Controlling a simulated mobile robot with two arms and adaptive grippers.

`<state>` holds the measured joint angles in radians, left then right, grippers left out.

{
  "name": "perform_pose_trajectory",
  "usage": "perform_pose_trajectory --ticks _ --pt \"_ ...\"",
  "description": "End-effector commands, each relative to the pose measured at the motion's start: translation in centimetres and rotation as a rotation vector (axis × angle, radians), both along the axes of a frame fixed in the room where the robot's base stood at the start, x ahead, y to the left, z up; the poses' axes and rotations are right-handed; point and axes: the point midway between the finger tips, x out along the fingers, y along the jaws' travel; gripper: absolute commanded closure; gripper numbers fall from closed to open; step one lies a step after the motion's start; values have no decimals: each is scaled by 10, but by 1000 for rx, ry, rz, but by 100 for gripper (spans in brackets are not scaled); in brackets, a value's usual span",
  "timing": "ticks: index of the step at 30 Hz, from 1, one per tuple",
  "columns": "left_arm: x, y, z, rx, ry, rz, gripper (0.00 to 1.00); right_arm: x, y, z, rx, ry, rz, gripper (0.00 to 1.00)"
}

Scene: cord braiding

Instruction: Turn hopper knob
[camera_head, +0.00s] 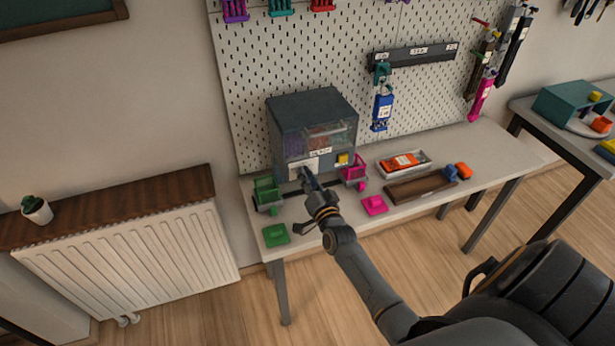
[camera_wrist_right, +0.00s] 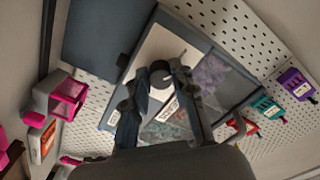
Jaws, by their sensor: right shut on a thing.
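The hopper (camera_head: 308,103) is a dark blue-grey box with a clear front window, standing on the table against the pegboard. Its front has a white panel, which also shows in the right wrist view (camera_wrist_right: 160,47). A dark round knob (camera_wrist_right: 160,77) sits on this panel. My right gripper (camera_head: 305,172) reaches the hopper's lower front, and in the wrist view its fingertips (camera_wrist_right: 160,70) are shut on the knob from both sides. In the head view the gripper hides the knob. My left gripper is not in view.
A green cart (camera_head: 268,190) and a pink cart (camera_head: 354,171) stand either side of my gripper. A green pad (camera_head: 276,235) and pink pad (camera_head: 375,204) lie near the front edge. A tray (camera_head: 405,163) and brown board (camera_head: 420,187) lie right. A radiator (camera_head: 135,255) stands left.

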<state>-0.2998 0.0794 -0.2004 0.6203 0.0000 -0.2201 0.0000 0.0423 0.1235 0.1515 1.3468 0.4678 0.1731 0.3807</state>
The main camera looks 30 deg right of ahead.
Motion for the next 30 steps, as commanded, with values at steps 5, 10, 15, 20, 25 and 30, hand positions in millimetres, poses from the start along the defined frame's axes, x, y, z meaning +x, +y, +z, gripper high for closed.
perform_pose_trajectory --ticks 5,10,15,20,25,30 --pt "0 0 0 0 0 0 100 0 1 -2 -19 8 0 100" --pt "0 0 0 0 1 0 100 0 1 -2 -22 9 0 100" --pt "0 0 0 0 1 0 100 0 1 -2 -21 10 1 100" --pt "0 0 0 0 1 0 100 0 0 -2 -21 9 0 52" --pt "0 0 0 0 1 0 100 0 0 -1 -21 7 1 52" --pt "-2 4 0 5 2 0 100 -3 1 -1 -20 7 1 52"
